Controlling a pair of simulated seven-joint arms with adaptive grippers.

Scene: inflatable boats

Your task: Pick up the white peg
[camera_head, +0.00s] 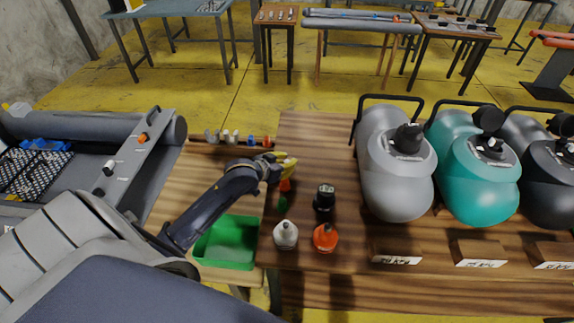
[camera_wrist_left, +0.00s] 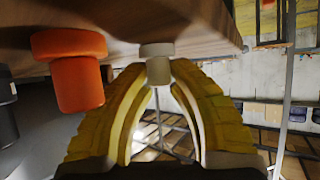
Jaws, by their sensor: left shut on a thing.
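The white peg (camera_wrist_left: 157,64) shows in the left wrist view, close to the edge of a wooden surface. My left gripper (camera_head: 289,161) has yellow fingers and is at the right end of the peg row in the head view. In the left wrist view its fingertips (camera_wrist_left: 158,77) are shut on the white peg, one on each side. The peg's top end is near the wood; I cannot tell whether it is still seated there. An orange peg (camera_wrist_left: 73,70) is to its left. In the head view the held peg is hidden by the gripper. My right gripper is not in view.
Grey (camera_head: 393,170) and teal (camera_head: 472,165) rounded bodies fill the right.

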